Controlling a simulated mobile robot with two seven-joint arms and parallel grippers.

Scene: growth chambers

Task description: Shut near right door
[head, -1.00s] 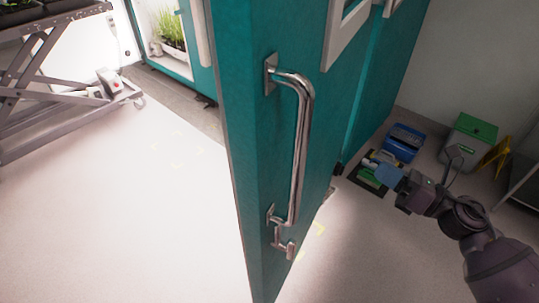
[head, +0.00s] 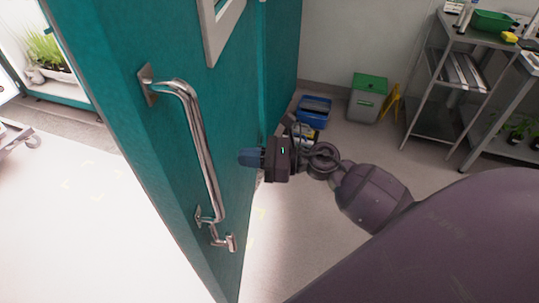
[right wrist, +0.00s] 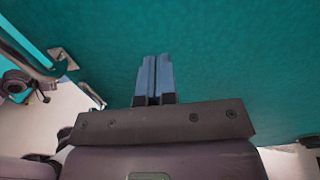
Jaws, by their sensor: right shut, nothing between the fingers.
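The teal door (head: 120,110) stands open at the left of the head view, with a long metal pull handle (head: 203,150) and a small latch (head: 222,238) below it. My right gripper (head: 243,157) is shut and empty, its blue fingertips at the door's face to the right of the handle. In the right wrist view the shut blue fingers (right wrist: 154,78) point at the teal door face (right wrist: 230,60); whether they touch it I cannot tell. The handle's end (right wrist: 62,58) shows at the left there. My left gripper is not in view.
A blue bin (head: 313,112), a grey bin with a green lid (head: 369,98) and a yellow floor sign (head: 391,103) stand by the back wall. Metal shelving (head: 435,110) stands at the right. A planter of grass (head: 46,58) shows beyond the door. Pale floor at the lower left is clear.

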